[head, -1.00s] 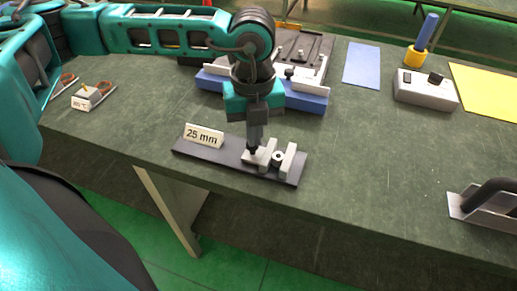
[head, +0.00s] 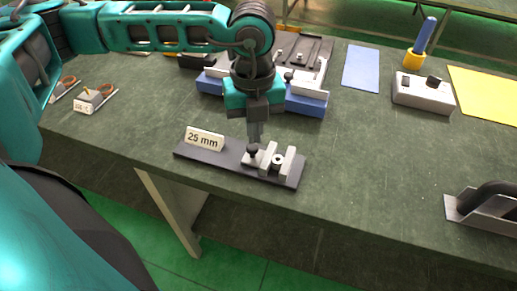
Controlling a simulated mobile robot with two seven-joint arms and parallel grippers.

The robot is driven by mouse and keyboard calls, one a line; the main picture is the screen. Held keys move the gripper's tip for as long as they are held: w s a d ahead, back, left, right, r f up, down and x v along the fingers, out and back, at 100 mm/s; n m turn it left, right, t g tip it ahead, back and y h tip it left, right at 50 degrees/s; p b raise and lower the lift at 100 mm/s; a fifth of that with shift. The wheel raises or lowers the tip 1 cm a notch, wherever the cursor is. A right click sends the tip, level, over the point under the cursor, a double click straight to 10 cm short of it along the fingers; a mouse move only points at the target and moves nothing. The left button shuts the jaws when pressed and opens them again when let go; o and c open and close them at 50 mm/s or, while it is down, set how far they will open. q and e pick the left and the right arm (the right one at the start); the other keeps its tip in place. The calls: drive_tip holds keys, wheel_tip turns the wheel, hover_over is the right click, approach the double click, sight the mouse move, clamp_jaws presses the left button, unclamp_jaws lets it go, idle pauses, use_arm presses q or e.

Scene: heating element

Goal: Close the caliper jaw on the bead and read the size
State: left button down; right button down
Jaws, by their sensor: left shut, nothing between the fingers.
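The caliper stands on a dark base plate (head: 225,159) near the table's front edge. Its light grey sliding jaw (head: 264,156) carries a black knob (head: 252,149). The fixed jaw (head: 290,161) is to the right. The bead (head: 278,159), a small pale ring with a dark hole, sits between the jaws; whether both touch it I cannot tell. A sign (head: 204,139) on the plate reads "25 mm". My left gripper (head: 255,140) is shut and empty, pointing down just above the knob. My right gripper is not in view.
A blue fixture (head: 306,104) stands behind my left gripper. A grey control box (head: 424,92), a blue sheet (head: 361,66) and a yellow sheet (head: 488,93) lie to the right. A metal bracket with a black bar (head: 484,207) is at the right edge. The table between is clear.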

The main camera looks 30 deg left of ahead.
sight(254, 147)
use_arm(q)
drive_tip(key=shift+r+p, duration=1.3)
drive_tip(key=shift+r, duration=1.2)
